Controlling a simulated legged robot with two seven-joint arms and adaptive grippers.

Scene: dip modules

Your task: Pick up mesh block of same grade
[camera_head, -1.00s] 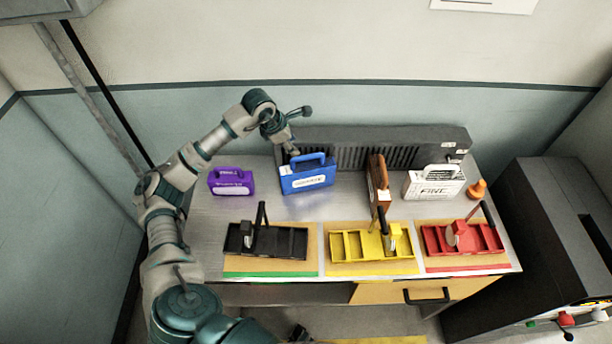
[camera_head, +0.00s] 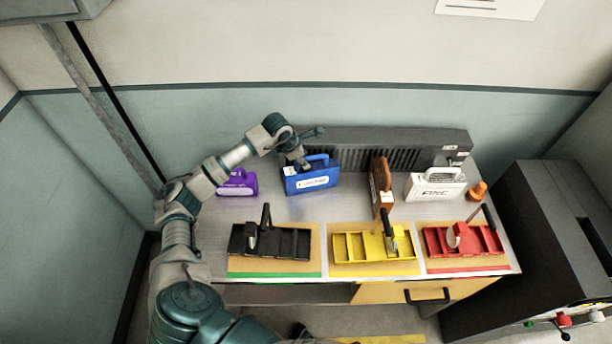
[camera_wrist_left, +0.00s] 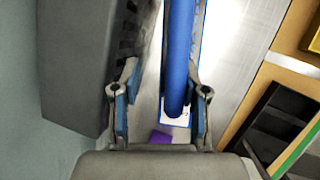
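The blue mesh block (camera_head: 312,181) stands upright at the back of the bench, with a handle on top and a white label too small to read surely. My left gripper (camera_head: 304,163) is at its handle. In the left wrist view my left gripper (camera_wrist_left: 160,108) is open, with the blue handle (camera_wrist_left: 178,60) between its fingers, nearer the right finger. A purple block (camera_head: 238,184), a brown block (camera_head: 381,184) and a white block (camera_head: 436,185) marked "FINE" stand in the same row. My right gripper is not in view.
A dark slotted unit (camera_head: 350,139) stands close behind the blocks. A black tray (camera_head: 290,243), a yellow tray (camera_head: 349,246) and a red tray (camera_head: 485,240) lie along the front. An orange piece (camera_head: 479,189) sits at the right.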

